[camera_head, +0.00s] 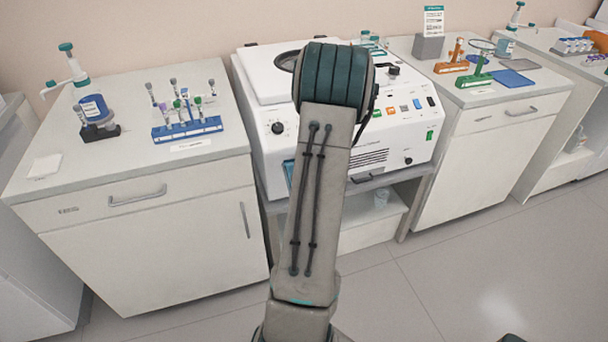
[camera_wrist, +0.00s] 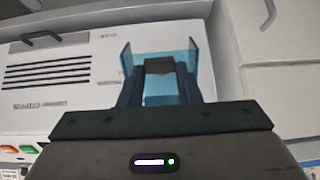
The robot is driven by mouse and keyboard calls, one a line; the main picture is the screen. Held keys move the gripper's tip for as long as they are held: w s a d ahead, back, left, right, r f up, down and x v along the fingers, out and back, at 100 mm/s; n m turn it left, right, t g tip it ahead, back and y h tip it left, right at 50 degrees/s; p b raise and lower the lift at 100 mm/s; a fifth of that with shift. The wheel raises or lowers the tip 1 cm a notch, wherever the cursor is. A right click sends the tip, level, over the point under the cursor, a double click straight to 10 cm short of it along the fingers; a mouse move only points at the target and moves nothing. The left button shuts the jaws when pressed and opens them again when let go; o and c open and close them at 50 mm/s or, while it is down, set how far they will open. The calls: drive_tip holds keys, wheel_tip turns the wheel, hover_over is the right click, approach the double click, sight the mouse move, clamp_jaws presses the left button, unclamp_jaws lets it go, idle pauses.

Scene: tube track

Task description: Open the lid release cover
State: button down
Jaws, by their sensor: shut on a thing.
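The centrifuge (camera_head: 410,118) is a white benchtop machine with a dark knob, coloured buttons and vents on its front. A see-through blue cover (camera_wrist: 193,62) with side walls is on the lower front of it, in the middle of the wrist view. A blue edge (camera_head: 289,170) shows left of my arm in the head view. My gripper (camera_wrist: 159,78) has its dark fingers at the cover and is shut on it. A dark block shows between the blue walls. My arm hides the gripper in the head view. How far the cover is swung, I cannot tell.
A left cabinet (camera_head: 95,185) carries a blue tube rack (camera_head: 187,130) and a dispenser bottle (camera_head: 94,108). A right cabinet (camera_head: 500,125) holds orange and green stands. A shelf lies under the centrifuge. The floor (camera_head: 460,265) in front is clear.

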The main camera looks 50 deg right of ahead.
drive_tip(key=shift+d+r+g+p, duration=0.1)
drive_tip(key=shift+r+g+p, duration=0.3)
drive_tip(key=shift+r+p, duration=0.65)
drive_tip(key=r+p, duration=0.1)
drive_tip(key=p, duration=0.1)
drive_tip(key=r+p, duration=0.1)
drive_tip(key=p, duration=0.1)
drive_tip(key=shift+w+d, duration=0.1)
drive_tip(key=shift+w, duration=0.1)
drive_tip(key=p, duration=0.1)
drive_tip(key=r+p, duration=0.1)
drive_tip(key=w+r+p, duration=0.1)
drive_tip(key=shift+d+r+p, duration=0.15)
drive_tip(key=shift+d+p, duration=0.15)
drive_tip(key=shift+w+d+r+p, duration=0.25)
drive_tip(key=shift+w+r+p, duration=0.15)
drive_tip(key=shift+r+p, duration=0.4)
drive_tip(key=shift+f, duration=0.1)
drive_tip(key=c, duration=1)
unclamp_jaws()
drive_tip(key=shift+w+d+f, duration=0.1)
drive_tip(key=shift+c, duration=0.2)
drive_tip(key=shift+f, duration=0.1)
